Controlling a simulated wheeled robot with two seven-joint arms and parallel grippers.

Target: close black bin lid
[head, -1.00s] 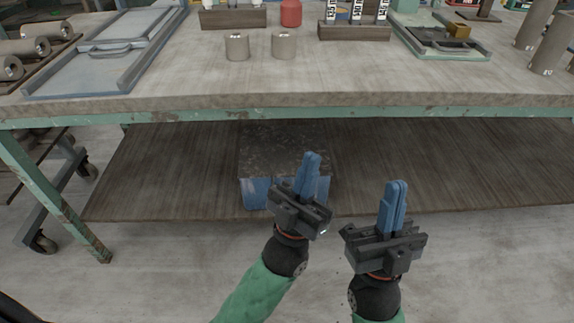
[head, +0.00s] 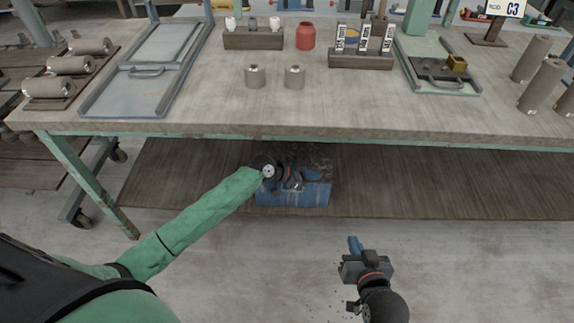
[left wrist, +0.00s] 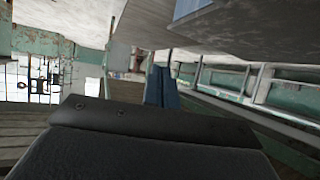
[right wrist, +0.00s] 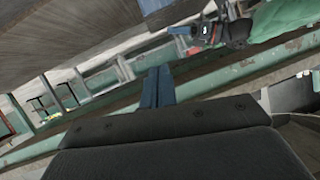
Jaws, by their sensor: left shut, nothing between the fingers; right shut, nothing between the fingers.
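A blue bin (head: 292,194) sits on the lower shelf under the workbench. Its top (head: 322,158) looks dark and mottled, and my left gripper partly hides it. I cannot tell whether this dark top is a lid or the bin's inside. My left gripper (head: 312,174) is at the top of the bin, shut and empty; I cannot tell whether it touches. Its shut blue fingers show in the left wrist view (left wrist: 161,88). My right gripper (head: 354,244) is shut and empty, in front of the shelf and right of the bin. Its fingers show in the right wrist view (right wrist: 157,88).
The lower shelf (head: 430,185) is bare right of the bin. The workbench top (head: 200,105) overhangs the bin and carries metal cylinders (head: 255,77), a red jar (head: 305,36) and trays. A green table leg (head: 90,185) stands at the left.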

